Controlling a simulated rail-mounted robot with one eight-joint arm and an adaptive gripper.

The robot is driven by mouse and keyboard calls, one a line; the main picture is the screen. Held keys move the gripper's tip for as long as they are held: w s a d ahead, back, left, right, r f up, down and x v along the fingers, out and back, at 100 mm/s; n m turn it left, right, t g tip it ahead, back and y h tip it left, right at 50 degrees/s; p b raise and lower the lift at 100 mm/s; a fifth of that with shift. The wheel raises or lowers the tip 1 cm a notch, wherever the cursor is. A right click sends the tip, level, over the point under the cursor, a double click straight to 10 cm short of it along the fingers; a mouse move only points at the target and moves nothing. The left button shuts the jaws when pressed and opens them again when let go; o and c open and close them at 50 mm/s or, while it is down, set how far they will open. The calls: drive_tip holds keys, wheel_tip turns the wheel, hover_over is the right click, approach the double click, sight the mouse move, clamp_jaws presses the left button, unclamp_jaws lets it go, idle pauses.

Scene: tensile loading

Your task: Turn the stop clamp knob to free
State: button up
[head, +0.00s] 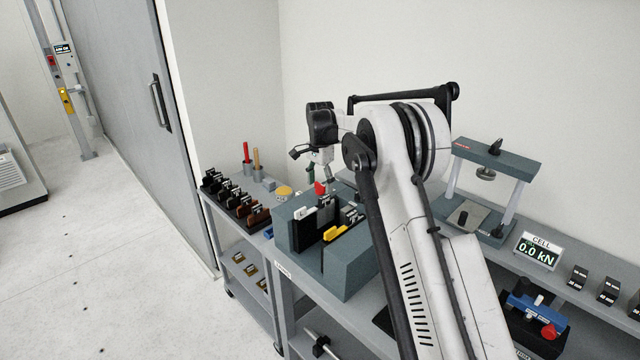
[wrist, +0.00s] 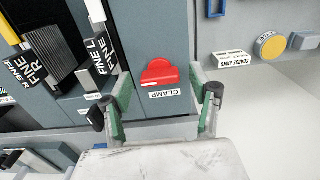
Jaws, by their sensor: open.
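The stop clamp knob (wrist: 160,74) is red and sits on a dark grey-blue block, with a white label reading CLAMP (wrist: 163,94) beside it in the wrist view. In the head view the red knob (head: 320,188) shows just under my gripper. My gripper (wrist: 162,98) is open, with its green-sided fingers on either side of the label and the knob just beyond the fingertips. Nothing is between the fingers. In the head view my gripper (head: 328,182) points down at the block (head: 355,258), and its fingers are partly hidden.
Black jaw pieces labelled FINE L (wrist: 103,55) and FINE R (wrist: 38,60) stand left of the knob. A yellow round button (wrist: 270,46) lies to the right. A press frame (head: 495,155) and a CELL display (head: 538,250) stand at the right of the bench.

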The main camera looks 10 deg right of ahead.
drive_tip(key=shift+f, duration=0.25)
drive_tip(key=c, duration=1.1)
drive_tip(key=shift+c, duration=0.2)
